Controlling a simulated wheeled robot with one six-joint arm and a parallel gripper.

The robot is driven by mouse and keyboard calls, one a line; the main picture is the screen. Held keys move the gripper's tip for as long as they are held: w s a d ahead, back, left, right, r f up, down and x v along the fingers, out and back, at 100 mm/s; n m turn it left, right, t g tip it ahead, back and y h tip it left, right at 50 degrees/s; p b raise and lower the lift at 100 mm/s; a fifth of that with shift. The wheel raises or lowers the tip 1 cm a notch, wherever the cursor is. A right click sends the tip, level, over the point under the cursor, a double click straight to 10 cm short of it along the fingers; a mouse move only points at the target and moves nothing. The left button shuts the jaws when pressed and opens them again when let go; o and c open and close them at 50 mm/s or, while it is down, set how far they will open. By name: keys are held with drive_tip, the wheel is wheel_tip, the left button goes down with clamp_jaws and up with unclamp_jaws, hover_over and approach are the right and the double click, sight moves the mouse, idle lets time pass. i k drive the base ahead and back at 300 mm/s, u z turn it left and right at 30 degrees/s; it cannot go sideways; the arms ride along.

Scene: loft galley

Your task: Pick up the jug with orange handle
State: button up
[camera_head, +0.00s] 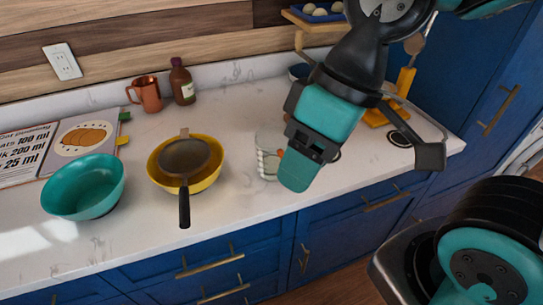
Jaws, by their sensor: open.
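A clear glass jug (268,160) stands on the white counter, near its front edge and right of the yellow bowl. A small orange patch, apparently its handle, shows at its right side, and my gripper covers part of that side. My gripper (300,168) is open, reaching down from the upper right. Its teal finger overlaps the jug's right edge in the picture; I cannot tell whether they touch. Nothing shows held in it.
A yellow bowl (208,183) with a dark pan (185,158) across it stands left of the jug. Further left are a teal bowl (82,190) and a recipe board (62,140). A copper mug (148,95) and brown bottle (182,82) stand behind.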

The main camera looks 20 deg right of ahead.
sight(270, 143)
drive_tip(key=u, duration=2.15)
drive_tip(key=k, duration=1.35)
drive_tip(key=z, duration=2.3)
drive_tip(key=i, duration=0.65)
drive_tip(key=u, duration=0.25)
